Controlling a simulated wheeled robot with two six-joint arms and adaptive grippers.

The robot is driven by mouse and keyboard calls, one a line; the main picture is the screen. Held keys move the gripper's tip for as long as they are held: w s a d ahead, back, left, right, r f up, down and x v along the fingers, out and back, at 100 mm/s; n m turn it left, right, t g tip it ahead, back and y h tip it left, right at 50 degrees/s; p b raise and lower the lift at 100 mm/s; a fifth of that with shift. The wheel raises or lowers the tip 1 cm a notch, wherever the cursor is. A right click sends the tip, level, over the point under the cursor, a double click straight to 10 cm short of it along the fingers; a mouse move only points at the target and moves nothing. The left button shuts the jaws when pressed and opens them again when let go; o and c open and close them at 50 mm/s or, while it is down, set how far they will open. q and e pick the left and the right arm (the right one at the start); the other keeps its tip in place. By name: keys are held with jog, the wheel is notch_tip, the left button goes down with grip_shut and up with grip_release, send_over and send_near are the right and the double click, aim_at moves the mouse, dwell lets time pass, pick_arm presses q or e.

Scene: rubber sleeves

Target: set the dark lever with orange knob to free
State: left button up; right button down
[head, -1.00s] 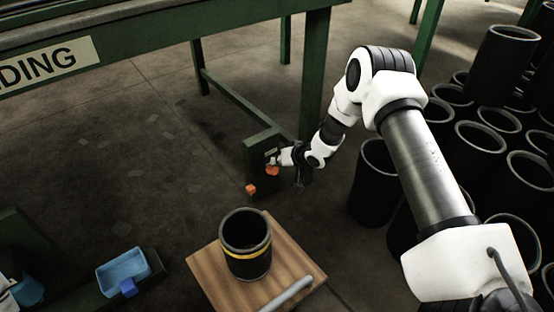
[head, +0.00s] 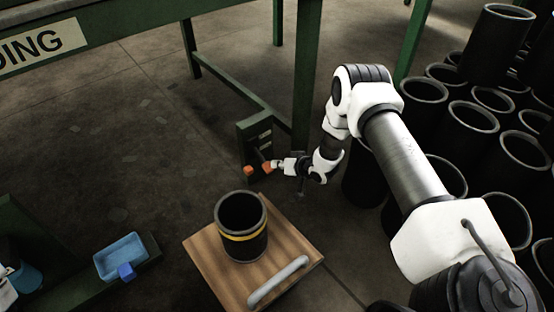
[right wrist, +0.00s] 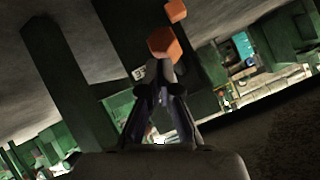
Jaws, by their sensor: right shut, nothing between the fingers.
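The green upright panel (head: 243,140) stands by the table leg, with dark slots and two orange knobs low on it. One orange knob (head: 267,168) is right at the tips of my right gripper (head: 277,166); its dark lever is mostly hidden. A second orange knob (head: 248,170) is just left of it. In the right wrist view, the nearer orange knob (right wrist: 165,44) is just beyond the shut, empty fingertips; whether they touch is unclear. The second knob (right wrist: 176,11) is farther up. I cannot read any position marking.
A wooden board (head: 208,260) carries a black sleeve (head: 242,240) with a yellow band and a grey bar (head: 278,281). Black sleeves (head: 480,125) crowd the right. A blue tray (head: 121,257) is at lower left. The green table leg (head: 306,75) rises beside the panel.

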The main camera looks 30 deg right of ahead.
jog(key=shift+r, duration=0.2)
pick_arm(q)
jog(key=shift+r+p, duration=0.7)
jog(key=shift+r, duration=0.05)
pick_arm(e)
jog(key=shift+r, duration=0.75)
jog(key=shift+r, duration=0.1)
